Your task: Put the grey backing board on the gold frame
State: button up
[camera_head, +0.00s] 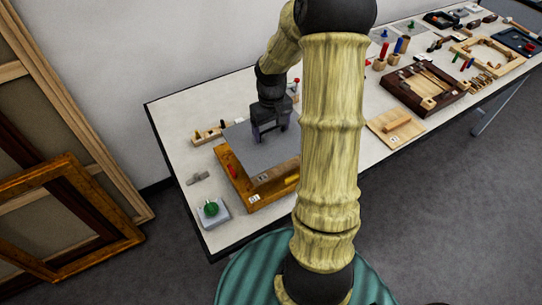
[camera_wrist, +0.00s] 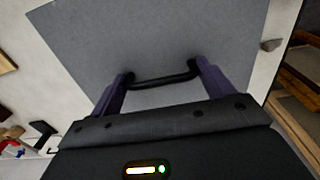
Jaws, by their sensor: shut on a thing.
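The grey backing board (camera_head: 250,152) is a flat sheet with a black bar handle (camera_wrist: 165,80). My gripper (camera_head: 270,136) is shut on this handle; in the wrist view its two purple fingers (camera_wrist: 165,84) stand at the handle's ends. The board lies over the far part of the gold frame (camera_head: 228,180), an orange-gold wooden frame on the table. The frame's left and front sides show, with a red piece (camera_head: 232,170) on the left side. My arm hides the frame's right side. I cannot tell whether the board touches the frame.
A green knob on a pale base (camera_head: 211,210) and a small grey piece (camera_head: 197,178) lie left of the frame. A wooden block (camera_head: 207,135) stands behind. A dark wooden tray (camera_head: 424,88) and other items fill the right. Large frames (camera_head: 60,215) lean at the left.

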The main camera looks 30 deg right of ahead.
aim_at(272, 137)
notch_tip(272, 137, up, 2)
jog(key=shift+r, duration=0.1)
jog(key=shift+s+a, duration=0.1)
jog(key=shift+s, duration=0.1)
jog(key=shift+f, duration=0.5)
jog(key=shift+f+p, duration=0.3)
jog(key=shift+f, duration=2.4)
jog(key=shift+f, duration=1.95)
jog(key=shift+f, duration=0.4)
